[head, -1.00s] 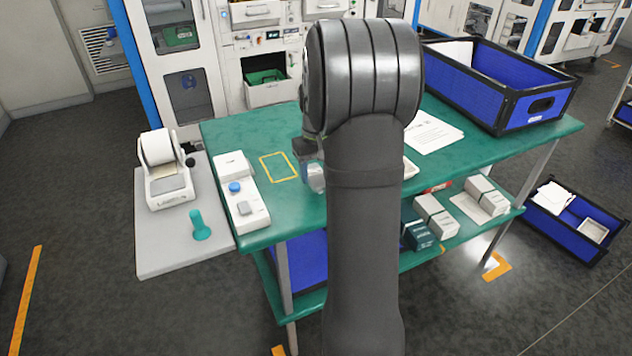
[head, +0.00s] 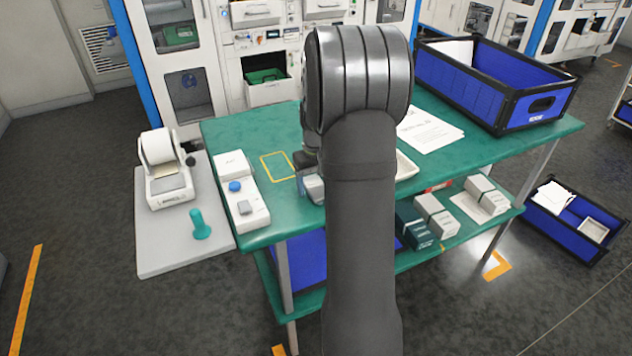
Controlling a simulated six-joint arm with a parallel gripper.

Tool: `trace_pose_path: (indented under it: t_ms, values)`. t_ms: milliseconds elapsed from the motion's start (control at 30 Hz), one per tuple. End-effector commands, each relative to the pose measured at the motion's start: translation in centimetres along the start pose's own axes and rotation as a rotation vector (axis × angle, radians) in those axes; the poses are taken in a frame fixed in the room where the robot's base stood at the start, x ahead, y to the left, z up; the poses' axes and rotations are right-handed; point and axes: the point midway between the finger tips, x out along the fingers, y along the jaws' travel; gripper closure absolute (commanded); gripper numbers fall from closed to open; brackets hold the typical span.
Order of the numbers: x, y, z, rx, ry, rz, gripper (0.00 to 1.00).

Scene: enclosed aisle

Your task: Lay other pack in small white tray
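A small white tray (head: 405,166) lies on the green bench, mostly hidden behind my arm; only its right end shows. My gripper (head: 312,188) is low over the bench, left of my arm and just right of the yellow outlined rectangle (head: 279,167). A pale grey piece shows at its tip; I cannot tell whether it is a finger or a held pack. The fingers are largely hidden. White boxed packs (head: 436,216) and (head: 487,196) stand on the lower shelf, with a dark box (head: 411,224) beside them.
A blue crate (head: 545,106) stands at the bench's right end beside paper sheets (head: 430,131). A white button box (head: 243,204) is at the left end. A label printer (head: 166,175) and teal knob (head: 200,226) are on the grey side table. Another blue crate (head: 570,244) is on the floor.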

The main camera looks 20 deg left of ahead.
Motion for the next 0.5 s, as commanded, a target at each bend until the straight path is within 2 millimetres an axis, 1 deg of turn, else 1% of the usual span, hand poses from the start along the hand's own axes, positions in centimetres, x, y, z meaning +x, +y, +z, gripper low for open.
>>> trace_pose_path:
  t_ms: [167, 267, 367, 500]
  values:
    - [-0.3, 0.0, 0.0, 0.000, 0.001, 0.000, 0.29]
    - [-1.2, 0.0, -0.1, 0.000, 0.003, 0.001, 0.29]
    - [-3.0, 0.0, -0.1, 0.000, 0.004, 0.001, 0.29]
    - [-6.1, 0.0, -0.1, 0.000, 0.004, 0.001, 0.29]
